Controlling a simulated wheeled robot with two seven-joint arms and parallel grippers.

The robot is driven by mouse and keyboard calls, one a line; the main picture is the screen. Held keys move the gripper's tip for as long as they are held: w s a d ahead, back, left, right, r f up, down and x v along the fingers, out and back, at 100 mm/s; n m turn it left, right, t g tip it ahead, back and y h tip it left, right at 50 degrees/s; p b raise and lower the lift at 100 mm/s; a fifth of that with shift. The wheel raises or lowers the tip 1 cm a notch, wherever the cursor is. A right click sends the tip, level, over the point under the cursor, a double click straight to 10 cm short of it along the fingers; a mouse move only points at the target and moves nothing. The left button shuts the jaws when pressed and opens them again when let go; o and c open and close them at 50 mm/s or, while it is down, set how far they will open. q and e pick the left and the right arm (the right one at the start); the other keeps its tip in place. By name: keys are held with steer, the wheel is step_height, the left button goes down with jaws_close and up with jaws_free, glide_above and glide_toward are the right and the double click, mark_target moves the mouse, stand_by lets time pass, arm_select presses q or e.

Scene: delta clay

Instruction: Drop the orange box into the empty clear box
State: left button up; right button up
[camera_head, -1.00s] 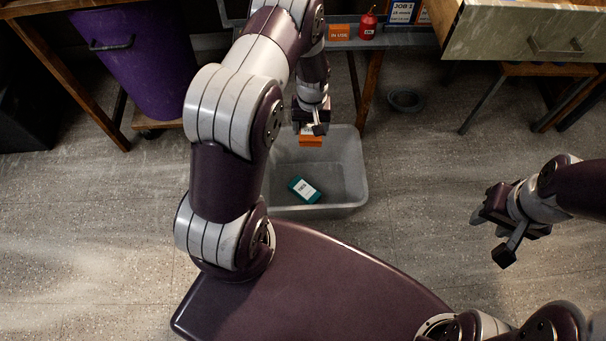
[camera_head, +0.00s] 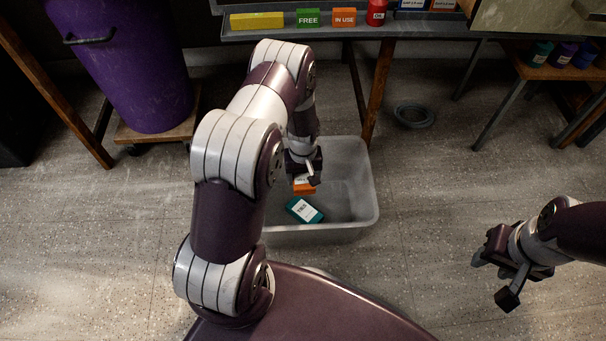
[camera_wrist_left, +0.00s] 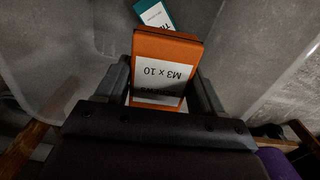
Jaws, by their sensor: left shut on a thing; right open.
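My left gripper (camera_head: 304,174) is shut on the orange box (camera_head: 303,187), holding it over the clear box (camera_head: 362,190) on the floor. In the left wrist view the orange box (camera_wrist_left: 165,62) sits between the two fingers, its white label reading "M3 x 10". The clear box is a translucent grey bin with a teal box (camera_head: 305,210) lying in it, so it is not empty. I cannot tell exactly how high the orange box is above the bin's bottom. My right gripper (camera_head: 492,281) is open and empty over the floor at the right.
A bench shelf (camera_head: 400,24) at the back holds a yellow box (camera_head: 257,21), a green "FREE" box (camera_head: 308,18), an orange "IN USE" box (camera_head: 344,18) and a red can (camera_head: 377,12). A purple bin (camera_head: 125,70) stands back left. A grey dish (camera_head: 414,115) lies on the floor.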

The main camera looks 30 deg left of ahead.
mark_target(303, 175)
arm_select(q)
steer(key=shift+r, duration=0.1)
steer(key=o, duration=1.3)
step_height(303, 175, up, 13)
steer(key=p, duration=0.7)
steer(key=s+d+r+m+t+p, duration=0.15)
steer(key=s+d+r+m, duration=0.25)
steer(key=s+r, duration=0.55)
steer(key=s+d+r+m+g+p, duration=0.1)
steer(key=s+d+r+m+p, duration=0.3)
steer(key=r, duration=1)
steer(key=shift+n+t, duration=0.4)
steer(key=shift+t, duration=0.05)
step_height(303, 175, up, 38)
steer(key=p, duration=3.6)
steer(key=shift+d+f+p, duration=0.1)
steer(key=shift+f+p, duration=0.1)
steer(key=shift+p, duration=0.2)
